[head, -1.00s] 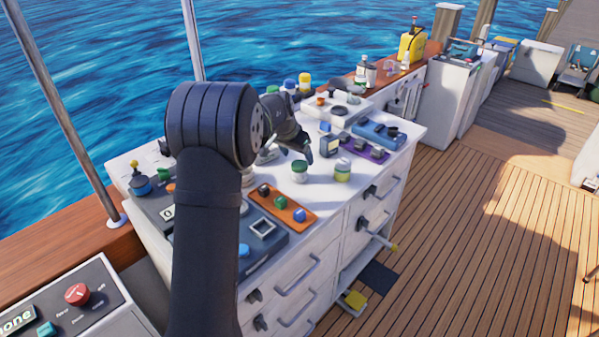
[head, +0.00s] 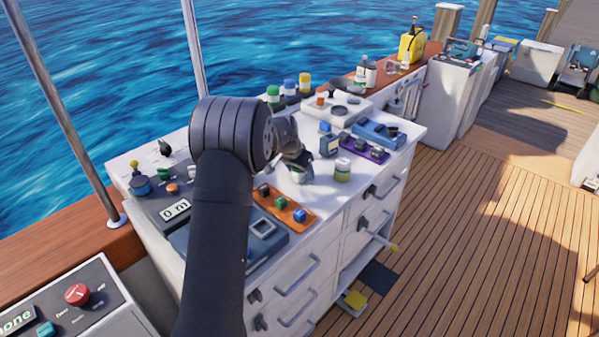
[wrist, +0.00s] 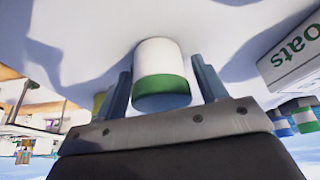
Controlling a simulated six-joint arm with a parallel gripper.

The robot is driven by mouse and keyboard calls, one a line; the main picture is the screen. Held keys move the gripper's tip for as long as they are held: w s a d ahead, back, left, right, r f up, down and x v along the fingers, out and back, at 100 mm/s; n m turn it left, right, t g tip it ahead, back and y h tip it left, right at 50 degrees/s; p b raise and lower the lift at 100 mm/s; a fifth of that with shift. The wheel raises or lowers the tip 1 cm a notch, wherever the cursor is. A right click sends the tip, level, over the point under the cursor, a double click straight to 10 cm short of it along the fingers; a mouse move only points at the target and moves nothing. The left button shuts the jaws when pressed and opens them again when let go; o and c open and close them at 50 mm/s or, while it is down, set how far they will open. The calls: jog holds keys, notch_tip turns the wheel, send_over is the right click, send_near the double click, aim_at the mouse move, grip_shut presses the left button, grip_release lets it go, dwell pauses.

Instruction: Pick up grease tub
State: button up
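A small white tub with a green lid (wrist: 161,62) stands between the two fingers of my gripper (wrist: 161,68) in the wrist view. A gap shows on each side of it, so the fingers are open around it and not closed on it. In the head view my gripper (head: 297,163) is down over this tub (head: 297,178) and hides most of it. A second tub (head: 342,171), with a pale lid and a yellow-green band, stands just right of it. No label naming grease is readable on either tub.
An orange tray (head: 283,210) with coloured knobs lies in front of my gripper. A purple tray (head: 364,150), a dark bottle (head: 328,146) and a blue case (head: 377,134) stand behind and right. A lettered white box (wrist: 295,48) is at the wrist view's right.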

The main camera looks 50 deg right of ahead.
jog(key=c, duration=0.8)
jog(key=shift+r, duration=0.15)
